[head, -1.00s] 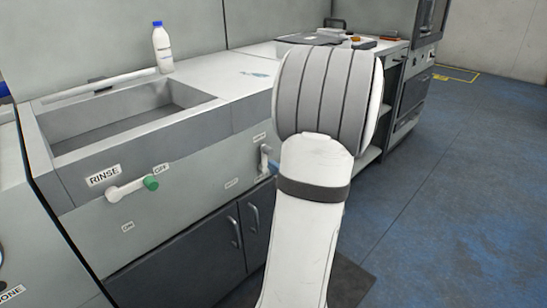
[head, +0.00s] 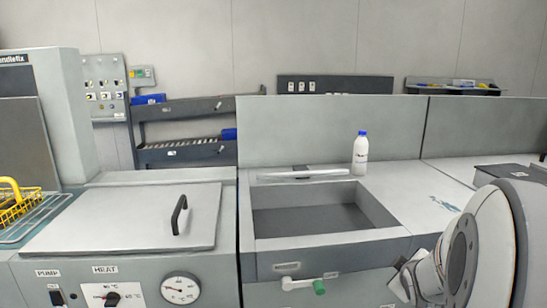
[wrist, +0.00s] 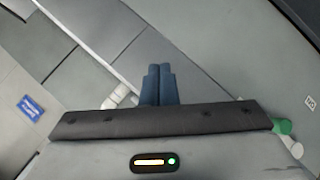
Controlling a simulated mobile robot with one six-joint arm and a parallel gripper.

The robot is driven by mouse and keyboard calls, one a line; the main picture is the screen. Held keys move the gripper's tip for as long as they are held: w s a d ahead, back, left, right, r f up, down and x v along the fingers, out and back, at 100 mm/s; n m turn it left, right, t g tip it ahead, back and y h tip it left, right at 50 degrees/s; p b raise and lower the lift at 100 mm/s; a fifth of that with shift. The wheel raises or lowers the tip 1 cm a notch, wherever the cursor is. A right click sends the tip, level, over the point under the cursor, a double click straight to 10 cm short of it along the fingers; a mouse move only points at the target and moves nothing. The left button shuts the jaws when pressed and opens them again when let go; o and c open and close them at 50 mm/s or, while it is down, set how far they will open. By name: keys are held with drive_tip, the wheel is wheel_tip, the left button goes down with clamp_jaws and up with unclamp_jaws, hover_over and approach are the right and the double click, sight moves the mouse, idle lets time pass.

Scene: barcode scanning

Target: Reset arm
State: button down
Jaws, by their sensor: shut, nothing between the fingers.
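My gripper (wrist: 159,84) shows in the wrist view with its two blue fingers side by side, shut and empty. In the head view my arm stands at the lower right; the fingers cannot be made out there. In the wrist view the fingers point over a grey surface with pale strips. A green-ended lever shows at the right of the wrist view (wrist: 283,127), partly hidden by the dark bar of my wrist.
The sink (head: 325,238) has a white bottle (head: 360,155) on its rear edge. A rinse lever (head: 300,284) sits on its front. Left is a lidded unit (head: 125,222) with dials, then a yellow basket (head: 16,207). Shelves (head: 185,130) stand behind.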

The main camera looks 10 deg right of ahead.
drive_tip(key=s+a+r+m+g+y+p, duration=0.1)
drive_tip(key=s+a+r+p, duration=0.3)
drive_tip(key=a, duration=0.4)
drive_tip(key=s+a+r+m+g+y+p, duration=0.2)
drive_tip(key=s+a+r+m+g+p, duration=0.1)
drive_tip(key=a, duration=0.5)
drive_tip(key=s+a+r+m+g+y+p, duration=0.1)
drive_tip(key=s+a+r+g+y+p, duration=0.1)
drive_tip(key=s+a+r+p, duration=0.3)
drive_tip(key=a+r+g+p, duration=0.1)
drive_tip(key=a+r, duration=0.2)
drive_tip(key=r, duration=0.1)
drive_tip(key=shift+s+m+p, duration=0.3)
drive_tip(key=shift+m+p, duration=0.1)
